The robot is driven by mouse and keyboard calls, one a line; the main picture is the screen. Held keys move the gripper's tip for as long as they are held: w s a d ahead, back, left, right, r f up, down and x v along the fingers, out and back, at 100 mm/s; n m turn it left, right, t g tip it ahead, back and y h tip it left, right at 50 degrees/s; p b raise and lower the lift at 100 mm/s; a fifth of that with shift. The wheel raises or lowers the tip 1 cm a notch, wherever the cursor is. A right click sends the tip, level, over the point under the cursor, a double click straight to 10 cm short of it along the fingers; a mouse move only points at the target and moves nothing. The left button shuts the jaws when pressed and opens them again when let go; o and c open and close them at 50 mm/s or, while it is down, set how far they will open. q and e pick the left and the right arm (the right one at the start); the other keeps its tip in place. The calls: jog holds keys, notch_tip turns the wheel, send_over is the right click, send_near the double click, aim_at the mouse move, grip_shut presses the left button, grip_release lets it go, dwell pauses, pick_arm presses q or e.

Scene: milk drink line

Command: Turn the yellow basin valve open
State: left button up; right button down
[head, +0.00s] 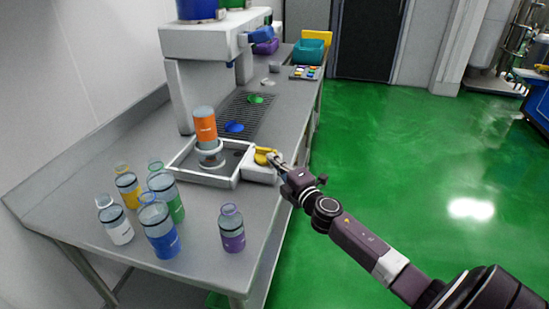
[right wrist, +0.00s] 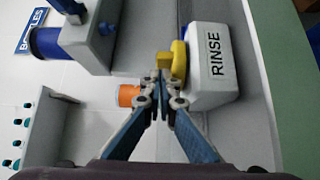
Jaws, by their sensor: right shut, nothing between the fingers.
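The yellow basin valve (head: 264,155) sits on the white block at the right side of the basin (head: 235,180). In the right wrist view the yellow valve (right wrist: 178,60) is beside the white block marked RINSE (right wrist: 212,65). My right gripper (head: 275,158) is at the valve in the head view. In the right wrist view its fingertips (right wrist: 161,76) are together, just left of the valve and close to it; I cannot tell if they touch it. An orange-labelled bottle (head: 205,128) stands upside down over the basin. My left gripper is not in view.
A white dispenser machine (head: 205,40) rises behind the basin. A teal bin (head: 308,52) is at the far end. The green floor at right is clear.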

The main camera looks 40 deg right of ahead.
jog(key=shift+w+d, duration=0.3)
jog(key=shift+d, duration=0.05)
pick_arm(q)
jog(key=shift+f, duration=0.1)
pick_arm(e)
jog(key=shift+d+n+y+b, duration=0.15)
jog(key=shift+n+y+b, duration=0.3)
jog(key=shift+y, duration=0.35)
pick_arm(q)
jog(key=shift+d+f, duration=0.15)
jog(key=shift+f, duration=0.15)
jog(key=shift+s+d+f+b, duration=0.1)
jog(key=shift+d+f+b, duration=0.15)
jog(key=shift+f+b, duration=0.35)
pick_arm(e)
jog(key=shift+d+n+y, duration=0.25)
jog(key=shift+n+y, duration=0.8)
jog(key=shift+y, duration=0.55)
